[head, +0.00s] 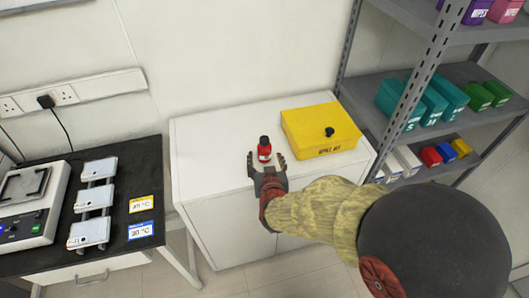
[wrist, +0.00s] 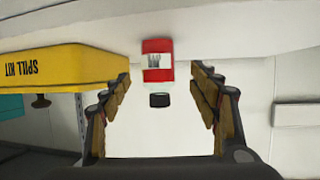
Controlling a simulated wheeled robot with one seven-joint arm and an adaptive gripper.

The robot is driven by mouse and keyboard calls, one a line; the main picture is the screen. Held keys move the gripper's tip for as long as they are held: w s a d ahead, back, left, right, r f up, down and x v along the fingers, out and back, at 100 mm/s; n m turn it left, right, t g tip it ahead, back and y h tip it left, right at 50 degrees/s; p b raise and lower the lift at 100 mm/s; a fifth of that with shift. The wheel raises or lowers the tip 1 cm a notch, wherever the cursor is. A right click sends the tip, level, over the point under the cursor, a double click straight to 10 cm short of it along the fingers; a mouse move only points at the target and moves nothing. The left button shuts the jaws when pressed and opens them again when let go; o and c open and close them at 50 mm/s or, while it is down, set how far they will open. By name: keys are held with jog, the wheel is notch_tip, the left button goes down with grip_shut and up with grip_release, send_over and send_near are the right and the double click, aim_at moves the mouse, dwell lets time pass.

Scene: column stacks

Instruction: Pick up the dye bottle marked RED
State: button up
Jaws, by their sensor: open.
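A small red bottle (head: 264,149) with a black cap stands upright on the white cabinet top. In the wrist view, which is upside down, the red bottle (wrist: 158,48) has a white label with dark marks that I cannot read. My gripper (head: 266,161) is open, with its fingers pointing at the bottle from the front. In the wrist view my gripper (wrist: 160,76) has one finger on each side of the bottle's line, with gaps on both sides. The bottle sits at or just past the fingertips; I cannot tell exactly how deep.
A yellow spill kit box (head: 320,130) stands on the cabinet (head: 205,150) right of the bottle. A metal shelf (head: 460,75) with coloured boxes is farther right. A black bench (head: 120,205) with a scale is at left. The cabinet top left of the bottle is clear.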

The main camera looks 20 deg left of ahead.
aim_at(265, 153)
jog(key=b+x, duration=0.2)
jog(key=x, duration=0.3)
jog(key=shift+w, duration=0.25)
jog(key=shift+w+a, duration=0.15)
jog(key=shift+w, duration=0.25)
jog(key=shift+c, duration=1.1)
jog(key=c, duration=1.1)
jog(key=shift+r, duration=0.15)
jog(key=shift+c, duration=0.4)
